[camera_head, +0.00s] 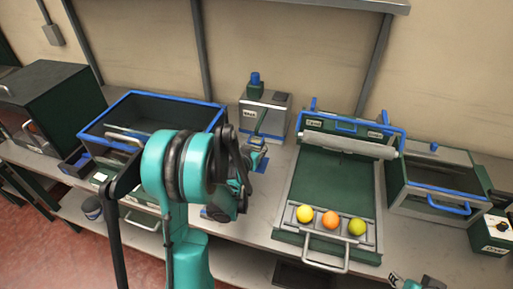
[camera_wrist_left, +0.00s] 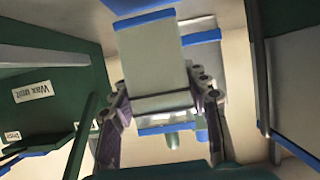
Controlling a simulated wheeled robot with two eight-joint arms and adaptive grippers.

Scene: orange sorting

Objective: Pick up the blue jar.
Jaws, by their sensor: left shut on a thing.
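A small blue jar-like thing (camera_head: 255,82) stands on top of the grey and green wax unit (camera_head: 279,102). A dark blue round pot (camera_head: 91,208) sits on the lower shelf at the left. I cannot tell which is the jar of the task. My left gripper (camera_head: 255,152) is in front of the wax unit, partly hidden by my own arm. In the left wrist view its fingers (camera_wrist_left: 163,110) are shut on a pale block with blue bands (camera_wrist_left: 153,62). My right gripper (camera_head: 412,284) shows only in part at the bottom edge; its fingers are unclear.
A green tray unit (camera_head: 335,185) holds a yellow, an orange and a green fruit in its front row. A blue-rimmed open bin (camera_head: 150,98) stands at the left. A blue-handled box (camera_head: 438,178) stands at the right. Little bench is free.

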